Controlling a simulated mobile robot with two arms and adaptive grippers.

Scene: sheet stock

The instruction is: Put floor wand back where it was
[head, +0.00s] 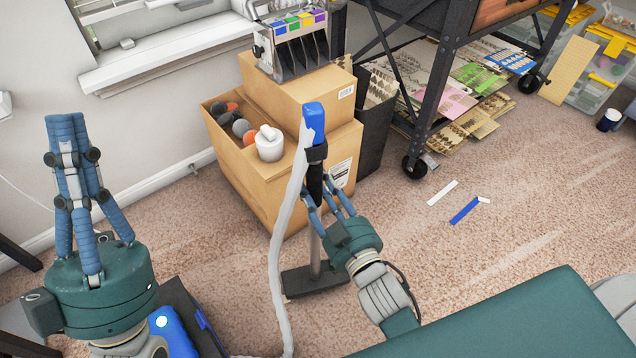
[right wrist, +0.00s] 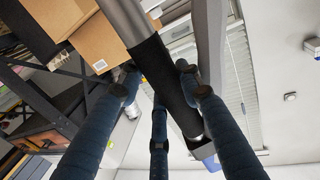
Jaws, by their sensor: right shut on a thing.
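The floor wand (head: 315,185) is upright, with a blue top, a black grip, a grey tube and a wide dark floor head (head: 315,279) at or just above the carpet; contact is unclear. My right gripper (head: 326,203) is shut on it below the blue top. In the right wrist view the fingers close around the wand's black grip (right wrist: 165,85). A pale hose (head: 280,230) hangs from the wand's top to the floor. My left gripper (head: 67,122) is at the left, fingers up and near each other, holding nothing visible; their opening is hard to judge.
A dark bin (head: 375,125) and a wheeled table (head: 440,85) are right. Paper strips (head: 463,210) lie on open carpet.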

